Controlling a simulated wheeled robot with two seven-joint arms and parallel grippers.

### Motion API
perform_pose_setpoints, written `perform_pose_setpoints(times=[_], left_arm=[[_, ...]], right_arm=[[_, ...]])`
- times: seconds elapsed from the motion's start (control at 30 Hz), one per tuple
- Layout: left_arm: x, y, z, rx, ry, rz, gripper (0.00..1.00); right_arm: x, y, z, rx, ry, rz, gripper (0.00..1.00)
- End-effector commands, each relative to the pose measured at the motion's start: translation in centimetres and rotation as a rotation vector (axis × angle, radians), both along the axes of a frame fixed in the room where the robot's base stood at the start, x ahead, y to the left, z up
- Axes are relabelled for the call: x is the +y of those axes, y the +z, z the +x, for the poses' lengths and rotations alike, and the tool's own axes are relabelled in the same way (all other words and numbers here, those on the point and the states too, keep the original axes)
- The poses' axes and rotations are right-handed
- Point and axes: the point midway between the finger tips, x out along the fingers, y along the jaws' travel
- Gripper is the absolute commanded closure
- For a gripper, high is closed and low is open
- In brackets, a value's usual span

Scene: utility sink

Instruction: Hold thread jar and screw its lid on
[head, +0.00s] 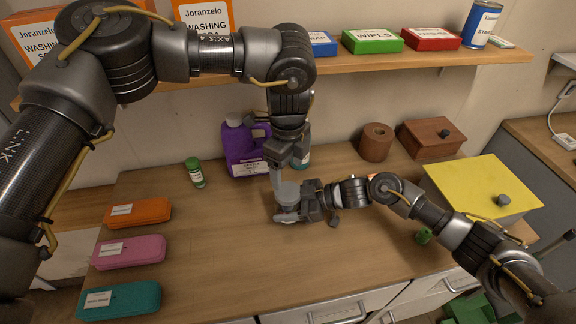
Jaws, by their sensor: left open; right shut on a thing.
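The thread jar (285,208) stands on the wooden worktop near the middle, mostly hidden by my grippers. A grey round lid (288,190) shows at its top; whether it sits fully down on the jar I cannot tell. My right gripper (288,214) comes in low from the right and is shut on the jar. My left gripper (283,179) points down from above, open, with its fingers at the lid. Whether the fingers touch the lid is too small to tell.
A purple jug (242,148) stands behind the jar, and a small green-capped bottle (195,172) to its left. Orange, pink and teal cases (120,299) lie at left. A brown roll (376,142), wooden box (431,138) and yellow-topped box (480,185) are at right. A loaded shelf (400,60) runs above.

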Motion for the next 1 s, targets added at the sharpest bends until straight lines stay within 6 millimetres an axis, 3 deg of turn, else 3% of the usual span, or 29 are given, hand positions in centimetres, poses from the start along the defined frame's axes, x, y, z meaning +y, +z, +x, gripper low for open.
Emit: perform_pose_setpoints(times=[0.5, 0.93, 1.0], left_arm=[[0.0, -6.7, 0.0, 0.000, 0.000, 0.001, 0.28], [0.0, -7.6, 0.0, 0.000, -0.001, 0.000, 0.28], [0.0, -7.6, 0.0, 0.000, -0.001, 0.000, 0.35]], right_arm=[[0.0, 0.0, 0.0, 0.000, 0.000, 0.000, 1.00], [0.0, 0.0, 0.0, 0.000, 0.000, 0.000, 1.00], [0.0, 0.0, 0.0, 0.000, 0.000, 0.000, 1.00]])
